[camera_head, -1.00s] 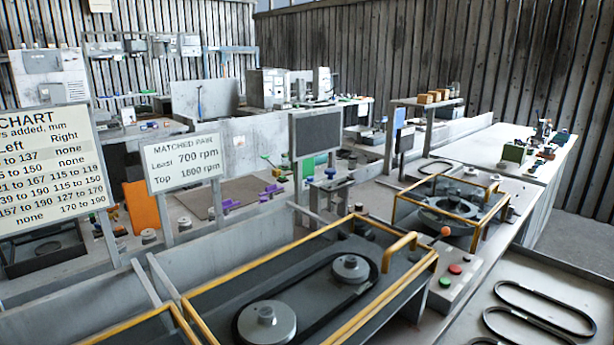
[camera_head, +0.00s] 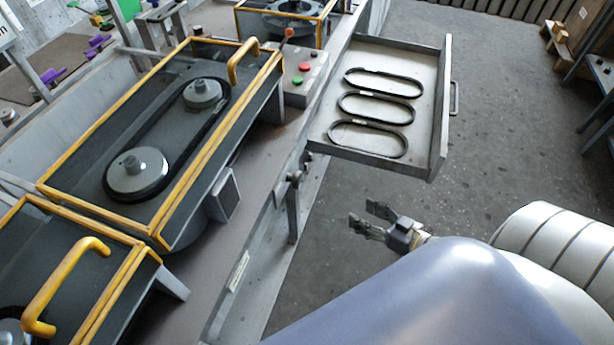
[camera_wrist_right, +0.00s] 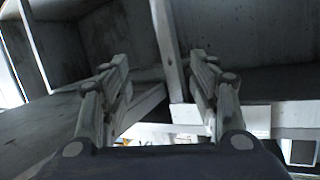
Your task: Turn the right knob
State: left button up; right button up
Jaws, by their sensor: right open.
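My right gripper (camera_head: 362,216) is open and empty above the grey floor, to the right of the bench front and below the pulled-out drawer. In the right wrist view its two fingers (camera_wrist_right: 160,68) are apart with nothing between them, facing grey panels and pale beams. I cannot tell which part is the right knob. Two round grey pulleys with raised hubs, an upper right one (camera_head: 203,93) and a lower left one (camera_head: 138,172), sit in the yellow-framed housing. A small dark fitting (camera_head: 294,178) is on the bench front. My left gripper is not in view.
An open drawer (camera_head: 433,110) holding several belts juts out from the bench. A control box (camera_head: 303,76) with red and green buttons and an orange-tipped lever stands beside the housing. A yellow handle (camera_head: 62,285) is at lower left. The floor (camera_head: 490,130) is clear right of the drawer.

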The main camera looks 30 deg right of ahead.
aim_at(300, 179)
jog(key=a+r+n+y, duration=0.2)
jog(key=a+r+y, duration=0.15)
jog(key=r, duration=0.45)
jog(key=a+r+n+y, duration=0.2)
jog(key=a+r+y, duration=0.15)
jog(key=r, duration=0.45)
jog(key=shift+g, duration=0.3)
jog(key=p+x, duration=0.2)
jog(key=x, duration=0.8)
jog(key=shift+w+a+r, duration=0.1)
jog(key=shift+w+a, duration=0.15)
jog(key=shift+w, duration=0.05)
jog(key=c, duration=1.1)
